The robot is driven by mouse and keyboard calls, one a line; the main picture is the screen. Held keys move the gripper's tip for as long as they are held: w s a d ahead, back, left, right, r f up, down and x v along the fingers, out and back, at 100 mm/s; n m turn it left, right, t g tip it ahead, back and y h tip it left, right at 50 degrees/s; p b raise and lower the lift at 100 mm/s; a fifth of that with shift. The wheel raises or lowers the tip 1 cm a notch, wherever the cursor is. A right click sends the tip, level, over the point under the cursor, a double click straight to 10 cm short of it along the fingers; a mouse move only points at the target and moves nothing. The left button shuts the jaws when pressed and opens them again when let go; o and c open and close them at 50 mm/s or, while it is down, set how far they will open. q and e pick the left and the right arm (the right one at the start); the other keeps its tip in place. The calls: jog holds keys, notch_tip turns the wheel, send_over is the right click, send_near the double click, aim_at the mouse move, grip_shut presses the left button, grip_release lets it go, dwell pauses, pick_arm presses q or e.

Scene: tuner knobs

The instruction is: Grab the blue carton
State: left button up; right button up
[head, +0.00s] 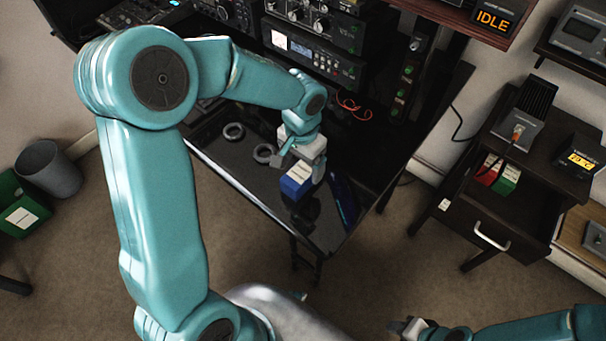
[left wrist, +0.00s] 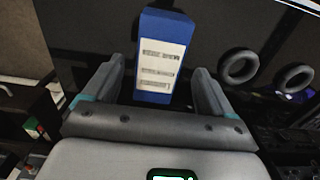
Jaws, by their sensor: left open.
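The blue carton (head: 296,183) with a white label stands near the front edge of the black desk. My left gripper (head: 302,163) is over it, with its fingers apart. In the left wrist view the carton (left wrist: 151,22) lies between the two open fingers of the gripper (left wrist: 160,82), with a gap on each side. It does not look gripped. My right gripper (head: 408,326) shows only in part at the bottom of the head view; its jaws are too small to read.
Two dark rings (head: 233,131) lie on the desk (head: 228,162) left of the carton. Radio equipment (head: 318,60) stands at the back. A side table (head: 470,215) on the right holds red and green boxes. A grey bin (head: 52,172) and a green bin (head: 22,212) stand at left.

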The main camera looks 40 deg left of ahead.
aim_at(303, 170)
pick_arm(q)
notch_tip(303, 170, down, 4)
jog(key=shift+d, duration=0.1)
jog(key=c, duration=1.1)
jog(key=shift+r, duration=0.15)
